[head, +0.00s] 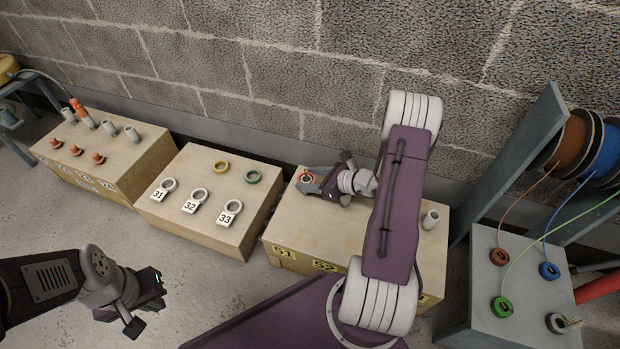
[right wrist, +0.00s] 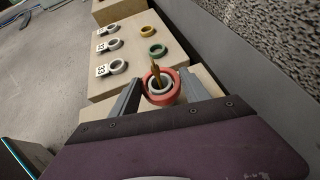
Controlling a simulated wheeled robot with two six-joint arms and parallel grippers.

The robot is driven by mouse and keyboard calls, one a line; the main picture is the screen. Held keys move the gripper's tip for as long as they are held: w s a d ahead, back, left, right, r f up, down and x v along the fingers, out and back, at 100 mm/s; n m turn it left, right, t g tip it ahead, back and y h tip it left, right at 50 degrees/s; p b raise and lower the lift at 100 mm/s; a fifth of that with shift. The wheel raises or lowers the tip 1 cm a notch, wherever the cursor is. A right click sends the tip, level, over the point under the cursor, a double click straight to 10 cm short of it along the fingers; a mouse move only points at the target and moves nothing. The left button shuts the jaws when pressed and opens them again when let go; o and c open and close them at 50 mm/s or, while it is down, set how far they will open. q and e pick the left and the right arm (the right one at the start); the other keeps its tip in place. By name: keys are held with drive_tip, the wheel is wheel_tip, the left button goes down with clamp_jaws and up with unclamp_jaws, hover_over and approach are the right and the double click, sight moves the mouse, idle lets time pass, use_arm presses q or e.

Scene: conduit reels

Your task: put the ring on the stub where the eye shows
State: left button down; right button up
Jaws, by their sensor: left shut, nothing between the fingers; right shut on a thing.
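A red ring (head: 307,177) is between the fingers of my right gripper (head: 313,182), over the left end of the right-hand wooden box (head: 300,225). In the right wrist view the red ring (right wrist: 172,97) surrounds a pale stub (right wrist: 165,90). A gold-brown eye (right wrist: 156,67) sticks up from the stub's mouth. I cannot tell how far down the stub the ring sits. Another grey stub (head: 430,219) stands bare at the box's right end; my right arm hides the box's middle. My left gripper (head: 148,301) is shut and empty, low at the left.
The middle box holds a yellow ring (head: 221,167), a green ring (head: 252,176) and white rings tagged 31 (head: 168,184), 32 and 33. The left box (head: 130,165) carries grey stubs and orange caps. A reel stand (head: 520,275) is at the right. A block wall runs behind.

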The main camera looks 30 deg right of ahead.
drive_tip(key=shift+f+b, duration=0.5)
drive_tip(key=shift+f, duration=0.2)
drive_tip(key=shift+s+f, duration=0.1)
drive_tip(key=shift+f, duration=0.1)
drive_tip(key=shift+r, duration=0.1)
idle(0.3)
drive_tip(key=shift+r+p, duration=0.7)
wheel_tip(320, 180, up, 10)
drive_tip(key=p, duration=0.8)
drive_tip(key=shift+p, duration=0.3)
drive_tip(key=shift+r, duration=0.3)
drive_tip(key=shift+f, duration=0.1)
idle(1.1)
